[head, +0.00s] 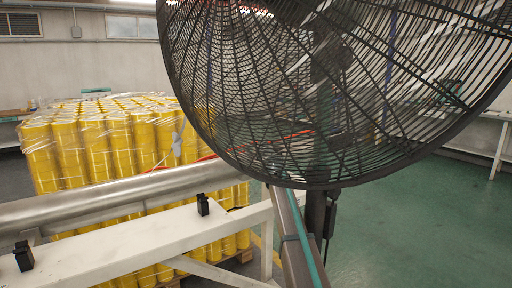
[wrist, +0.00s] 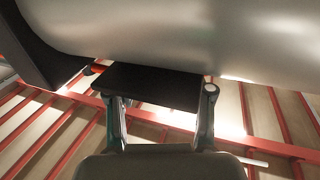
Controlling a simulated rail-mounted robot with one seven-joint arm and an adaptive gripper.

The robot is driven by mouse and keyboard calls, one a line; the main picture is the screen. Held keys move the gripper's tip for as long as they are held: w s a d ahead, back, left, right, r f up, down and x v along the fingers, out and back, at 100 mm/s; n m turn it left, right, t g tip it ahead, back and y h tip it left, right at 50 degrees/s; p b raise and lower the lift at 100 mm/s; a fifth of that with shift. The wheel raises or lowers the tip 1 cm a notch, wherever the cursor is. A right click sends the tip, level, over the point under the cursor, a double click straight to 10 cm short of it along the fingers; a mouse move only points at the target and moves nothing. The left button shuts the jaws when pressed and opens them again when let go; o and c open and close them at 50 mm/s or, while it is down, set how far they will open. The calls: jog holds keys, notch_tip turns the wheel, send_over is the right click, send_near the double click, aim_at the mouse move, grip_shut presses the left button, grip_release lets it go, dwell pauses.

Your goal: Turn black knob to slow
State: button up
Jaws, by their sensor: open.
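I cannot make out a black knob or a slow mark in either view. My gripper (wrist: 161,100) shows in the wrist view, with its two fingers spread apart. A flat black piece (wrist: 155,84) shows beyond and between the fingertips; I cannot tell what it is or whether the fingers touch it. My gripper does not show in the head view.
In the wrist view, a large pale metallic surface (wrist: 190,35) lies just above the fingers, with red bars (wrist: 285,148) beyond. In the head view, a black fan cage (head: 270,110) blocks the upper right. A steel roller (head: 110,198), white beam (head: 130,240) and wrapped yellow rolls (head: 105,145) stand left.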

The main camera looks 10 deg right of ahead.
jog(key=s+d, duration=0.1)
jog(key=s, duration=0.6)
jog(key=shift+s, duration=0.2)
